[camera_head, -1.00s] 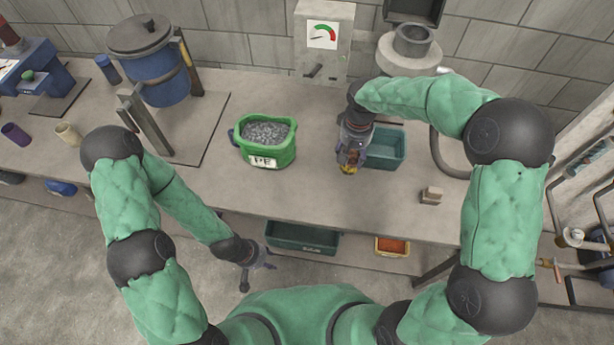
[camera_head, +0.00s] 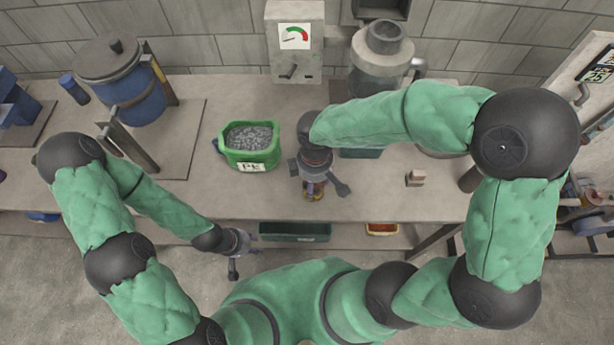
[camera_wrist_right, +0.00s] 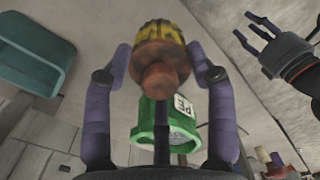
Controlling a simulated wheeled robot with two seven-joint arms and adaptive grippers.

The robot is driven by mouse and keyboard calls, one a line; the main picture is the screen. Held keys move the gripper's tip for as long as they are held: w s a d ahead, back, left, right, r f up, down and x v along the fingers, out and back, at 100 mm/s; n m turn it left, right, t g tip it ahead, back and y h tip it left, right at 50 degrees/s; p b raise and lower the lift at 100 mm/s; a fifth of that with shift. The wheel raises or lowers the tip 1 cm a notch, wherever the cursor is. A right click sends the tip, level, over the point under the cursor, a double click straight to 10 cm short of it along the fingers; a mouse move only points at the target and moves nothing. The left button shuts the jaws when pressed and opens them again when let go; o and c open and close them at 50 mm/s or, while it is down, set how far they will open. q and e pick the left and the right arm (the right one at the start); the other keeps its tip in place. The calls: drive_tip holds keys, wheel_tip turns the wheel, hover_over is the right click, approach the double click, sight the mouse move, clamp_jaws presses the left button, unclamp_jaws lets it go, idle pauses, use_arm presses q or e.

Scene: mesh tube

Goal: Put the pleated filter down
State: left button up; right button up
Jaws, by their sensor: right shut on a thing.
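My right gripper (camera_wrist_right: 160,62) is shut on the pleated filter (camera_wrist_right: 158,38), which has a yellow and black ribbed body and an orange-brown end. The filter sits between the two purple fingers. In the head view my right gripper (camera_head: 315,188) points down over the bench, right of the green bucket, and mostly hides the filter. I cannot tell whether the filter touches the bench. My left gripper (camera_head: 240,254) is open and empty in front of the bench edge; it also shows in the right wrist view (camera_wrist_right: 258,32).
The green bucket (camera_head: 250,158) of grey pellets, labelled PE, stands left of my right gripper. A teal tray (camera_head: 362,153) lies partly under my right arm. A small block (camera_head: 415,178) lies farther right. The bench front (camera_head: 380,203) between them is clear.

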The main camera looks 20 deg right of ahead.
drive_tip(key=shift+w+d+f+n+b, duration=0.15)
drive_tip(key=shift+w+f+n+b, duration=0.3)
drive_tip(key=shift+w+f, duration=1.45)
drive_tip(key=shift+w+d+f+n+b, duration=0.15)
drive_tip(key=shift+w+f+n+b, duration=0.3)
drive_tip(key=shift+w+f, duration=1.45)
drive_tip(key=shift+w+d+f+n+b, duration=0.15)
drive_tip(key=shift+w+f+n+b, duration=0.25)
drive_tip(key=shift+w+f, duration=1.5)
drive_tip(key=shift+s+f, duration=0.6)
drive_tip(key=shift+f, duration=0.1)
drive_tip(key=o, duration=1.2)
